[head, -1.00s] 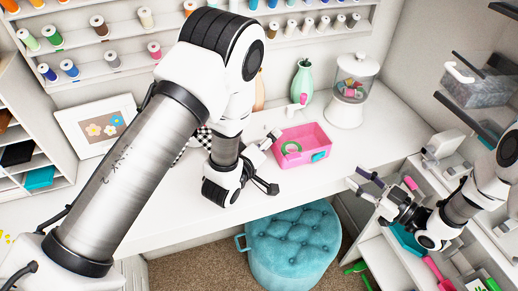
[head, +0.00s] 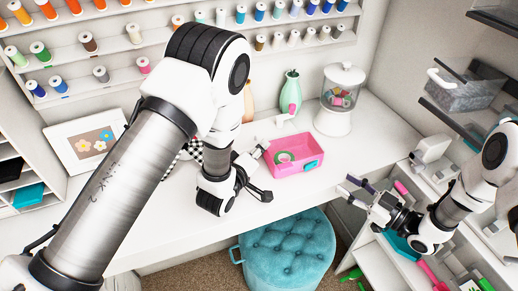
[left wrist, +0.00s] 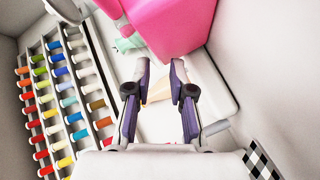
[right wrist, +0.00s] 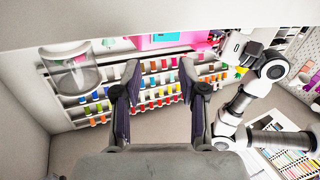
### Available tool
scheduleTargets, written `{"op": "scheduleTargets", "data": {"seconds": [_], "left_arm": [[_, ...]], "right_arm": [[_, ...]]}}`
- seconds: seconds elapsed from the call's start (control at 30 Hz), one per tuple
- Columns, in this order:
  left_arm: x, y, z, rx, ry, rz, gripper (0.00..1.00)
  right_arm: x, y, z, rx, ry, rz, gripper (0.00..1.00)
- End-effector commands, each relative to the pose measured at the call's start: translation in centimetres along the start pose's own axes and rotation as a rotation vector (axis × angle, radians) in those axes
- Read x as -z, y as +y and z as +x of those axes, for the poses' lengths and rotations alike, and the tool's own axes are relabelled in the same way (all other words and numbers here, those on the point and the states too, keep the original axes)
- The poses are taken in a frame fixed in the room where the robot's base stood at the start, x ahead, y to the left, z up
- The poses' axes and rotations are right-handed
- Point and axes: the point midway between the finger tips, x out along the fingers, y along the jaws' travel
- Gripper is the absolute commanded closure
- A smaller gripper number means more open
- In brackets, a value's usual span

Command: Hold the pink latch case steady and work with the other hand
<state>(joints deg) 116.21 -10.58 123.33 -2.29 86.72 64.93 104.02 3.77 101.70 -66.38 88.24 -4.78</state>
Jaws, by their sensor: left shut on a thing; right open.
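The pink latch case (head: 300,168) stands open-topped on the white desk in the head view, with a teal latch (head: 312,164) on its front. A green roll (head: 285,157) lies inside. My left gripper (head: 268,168) is at the case's left side. In the left wrist view the left fingers (left wrist: 164,75) reach the case's pink wall (left wrist: 178,25), shut on it with a gap between them; the exact contact is unclear. My right gripper (head: 357,187) is open and empty, right of the case and apart from it. Its fingers (right wrist: 158,78) show spread in the right wrist view.
A glass jar (head: 340,92) and a green vase (head: 291,90) stand behind the case. A framed flower picture (head: 88,143) leans at the left. A teal stool (head: 285,250) is below the desk edge. Open drawers lie below the right arm. Desk between case and right gripper is clear.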

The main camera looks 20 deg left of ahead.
Motion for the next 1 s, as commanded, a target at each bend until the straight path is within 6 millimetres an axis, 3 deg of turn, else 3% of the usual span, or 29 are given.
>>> {"op": "scheduleTargets", "data": {"seconds": [0.03,0.8,0.9,0.93,1.0], "left_arm": [[-0.59,-0.83,-0.21,0.021,-0.014,0.001,1.00],[-0.81,-1.11,-0.25,0.023,-0.017,0.002,1.00],[-0.82,-1.11,-0.25,0.023,-0.017,0.002,1.00],[-0.82,-1.11,-0.25,0.023,-0.018,0.002,1.00],[-0.82,-1.11,-0.25,0.023,-0.018,0.002,1.00]], "right_arm": [[-0.15,-0.02,0.00,0.000,0.000,0.000,0.58],[-0.36,-0.04,0.00,0.000,0.000,0.000,0.58],[-0.36,-0.04,0.00,0.000,0.000,0.015,0.94],[-0.34,-0.04,0.00,0.000,0.001,0.034,1.00],[-0.16,0.02,0.00,-0.002,0.010,0.112,1.00]]}}
